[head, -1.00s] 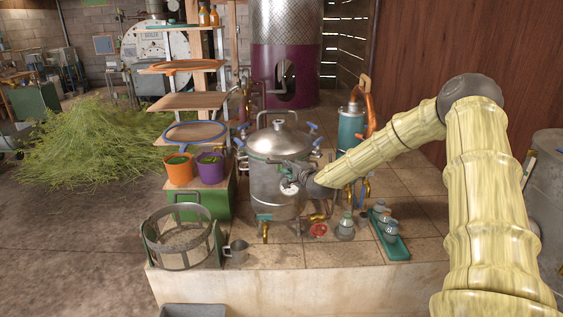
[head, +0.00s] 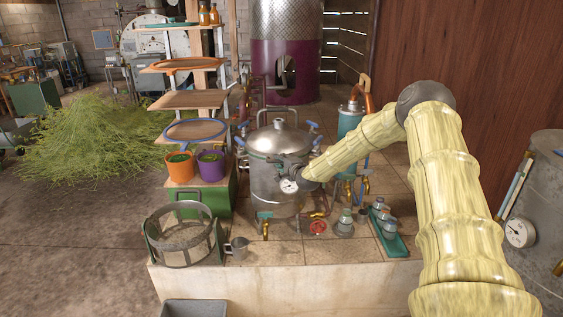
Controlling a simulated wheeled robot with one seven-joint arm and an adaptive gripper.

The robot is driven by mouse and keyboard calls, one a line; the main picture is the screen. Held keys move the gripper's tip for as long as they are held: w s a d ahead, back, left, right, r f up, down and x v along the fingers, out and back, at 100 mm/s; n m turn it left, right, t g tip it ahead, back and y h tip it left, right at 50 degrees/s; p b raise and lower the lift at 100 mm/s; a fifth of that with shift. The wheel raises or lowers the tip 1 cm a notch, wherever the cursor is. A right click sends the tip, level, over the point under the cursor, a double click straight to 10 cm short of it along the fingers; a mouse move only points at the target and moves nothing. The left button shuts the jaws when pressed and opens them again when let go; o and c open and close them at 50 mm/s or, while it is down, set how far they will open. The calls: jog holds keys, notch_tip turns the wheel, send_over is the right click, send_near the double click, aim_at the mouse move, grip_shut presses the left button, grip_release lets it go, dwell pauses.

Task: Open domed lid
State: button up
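The domed lid (head: 278,138) is silver metal with a knob on top and sits level on the steel still pot (head: 268,188). Blue-handled clamps (head: 313,127) stand around its rim. My gripper (head: 276,160) is small and dark in the head view, at the front right of the pot near the lid's rim. Whether it touches the rim or a clamp there, and whether its fingers are open, is too small to tell. My arm hides part of the pot's right side.
A round dial gauge (head: 289,186) is on the pot's front. A mesh basket (head: 181,238) and metal mug (head: 238,247) stand at left. A green tray with bottles (head: 394,246) stands at right. A teal vessel (head: 349,122) stands behind my arm.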

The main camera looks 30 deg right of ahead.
grip_shut()
jog(key=shift+r, duration=0.1)
